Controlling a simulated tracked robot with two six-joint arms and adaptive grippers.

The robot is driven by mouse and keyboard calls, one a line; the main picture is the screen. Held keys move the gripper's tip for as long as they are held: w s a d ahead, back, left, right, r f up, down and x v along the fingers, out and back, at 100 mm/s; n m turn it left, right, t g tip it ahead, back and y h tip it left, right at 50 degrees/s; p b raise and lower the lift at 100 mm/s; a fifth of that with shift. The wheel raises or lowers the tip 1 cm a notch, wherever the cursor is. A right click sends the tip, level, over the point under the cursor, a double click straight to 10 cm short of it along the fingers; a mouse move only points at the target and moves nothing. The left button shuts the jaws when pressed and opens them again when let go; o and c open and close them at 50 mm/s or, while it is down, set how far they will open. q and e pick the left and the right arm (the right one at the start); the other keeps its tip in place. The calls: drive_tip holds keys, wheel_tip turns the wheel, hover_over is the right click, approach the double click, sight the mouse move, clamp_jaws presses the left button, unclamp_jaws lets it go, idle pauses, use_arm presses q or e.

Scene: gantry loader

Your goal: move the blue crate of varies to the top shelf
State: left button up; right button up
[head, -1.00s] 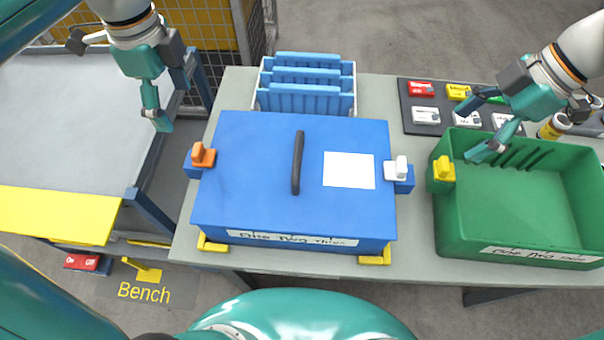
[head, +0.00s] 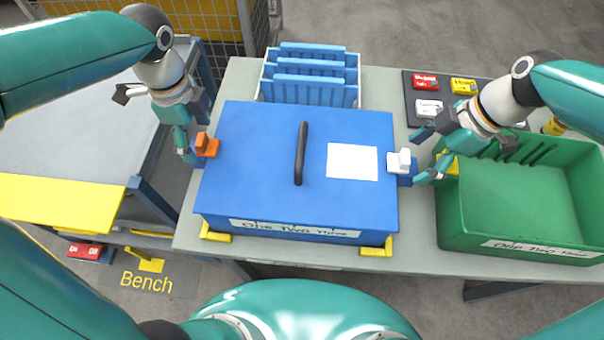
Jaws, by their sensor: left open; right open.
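The blue crate (head: 250,200) is closed by a flat blue lid with a black handle (head: 300,153) and a white label. It sits on the grey bench between yellow corner stops. An orange latch (head: 206,146) is on its left side and a white latch (head: 402,162) on its right. My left gripper (head: 190,148) is open close beside the orange latch. My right gripper (head: 425,156) is open close beside the white latch, over the edge of the green crate. I cannot tell whether either touches. No top shelf is recognisable in view.
An open, empty green crate (head: 515,205) stands to the right. A rack of blue dividers (head: 310,78) is behind the blue crate. A dark panel (head: 411,90) with labelled blocks lies at the back right. A grey cart (head: 75,125) with a yellow edge stands left of the bench (head: 330,257).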

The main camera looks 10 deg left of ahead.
sight(404, 168)
use_arm(q)
drive_tip(key=shift+f, duration=2.5)
use_arm(e)
drive_tip(key=shift+x, duration=2.55)
use_arm(q)
drive_tip(key=shift+c, duration=0.3)
use_arm(e)
drive_tip(key=shift+c, duration=0.3)
use_arm(q)
clamp_jaws()
use_arm(e)
clamp_jaws()
use_arm(q)
drive_tip(key=shift+r, duration=0.1)
use_arm(e)
drive_tip(key=shift+r, duration=0.15)
